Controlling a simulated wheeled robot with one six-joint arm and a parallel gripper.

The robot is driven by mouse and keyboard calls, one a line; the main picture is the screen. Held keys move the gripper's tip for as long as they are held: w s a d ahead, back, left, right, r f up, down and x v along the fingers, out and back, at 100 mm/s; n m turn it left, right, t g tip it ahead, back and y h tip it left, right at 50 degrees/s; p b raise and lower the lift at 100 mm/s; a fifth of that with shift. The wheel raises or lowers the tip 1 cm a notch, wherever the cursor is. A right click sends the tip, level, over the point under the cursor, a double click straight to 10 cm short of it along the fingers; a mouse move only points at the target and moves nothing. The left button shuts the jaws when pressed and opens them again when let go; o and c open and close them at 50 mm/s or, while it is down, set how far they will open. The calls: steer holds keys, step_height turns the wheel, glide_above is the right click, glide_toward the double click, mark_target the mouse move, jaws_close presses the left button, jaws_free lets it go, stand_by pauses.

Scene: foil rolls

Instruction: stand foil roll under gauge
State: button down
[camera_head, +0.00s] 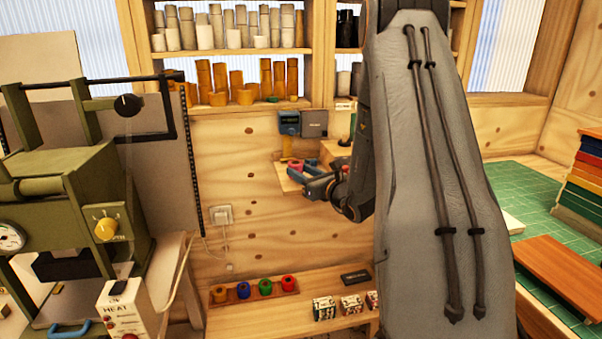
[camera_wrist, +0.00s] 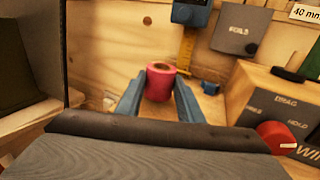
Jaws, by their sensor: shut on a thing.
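A pink-red foil roll (camera_wrist: 159,82) with a tan core is upright between the blue fingers of my gripper (camera_wrist: 158,94), which is shut on it. The roll also shows small in the head view (camera_head: 297,165), partly behind the fingers of my gripper (camera_head: 305,174). The gauge, a blue-grey box (camera_wrist: 190,13) with a yellow scale post (camera_wrist: 186,50), is on the wall just behind and right of the roll. In the head view the gauge (camera_head: 289,122) is above a small wooden shelf (camera_head: 288,182). I cannot tell whether the roll's base touches the shelf.
A grey panel (camera_wrist: 239,28) is right of the gauge. A wooden box (camera_wrist: 250,92) with a red round part (camera_wrist: 277,137) stands at the right of the wrist view. Several coloured rolls (camera_head: 265,287) are on the low bench. A green press (camera_head: 75,190) stands left.

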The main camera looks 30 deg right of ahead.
steer(key=shift+f, duration=0.4)
steer(key=shift+f, duration=0.2)
steer(key=c, duration=1.2)
jaws_free()
steer(key=shift+r, duration=0.1)
